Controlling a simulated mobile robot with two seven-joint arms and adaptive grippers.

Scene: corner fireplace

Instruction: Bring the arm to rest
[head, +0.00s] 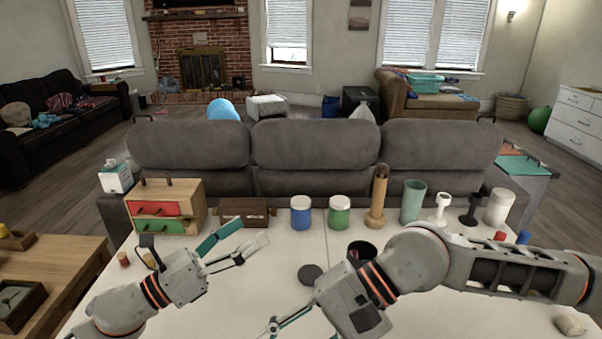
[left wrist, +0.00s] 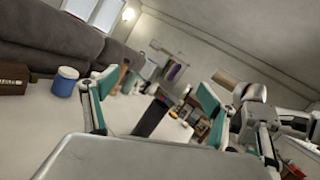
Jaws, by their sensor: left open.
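My left gripper (head: 252,233) is open and empty above the left-middle of the white table (head: 215,310). Its two teal-backed fingers are spread apart, and they frame the left wrist view (left wrist: 155,100) with nothing held between them. My right gripper (head: 275,326) is low at the bottom edge of the head view, partly cut off, and its jaw opening is unclear. My right arm reaches across the table's right side and hides part of it.
A small drawer cabinet (head: 166,207), brown box (head: 244,212), blue-banded jar (head: 301,213), green-banded jar (head: 339,213), wooden cylinder (head: 378,198) and teal cup (head: 412,201) line the back. A dark disc (head: 310,273) lies between my arms. A grey sofa (head: 315,147) stands behind.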

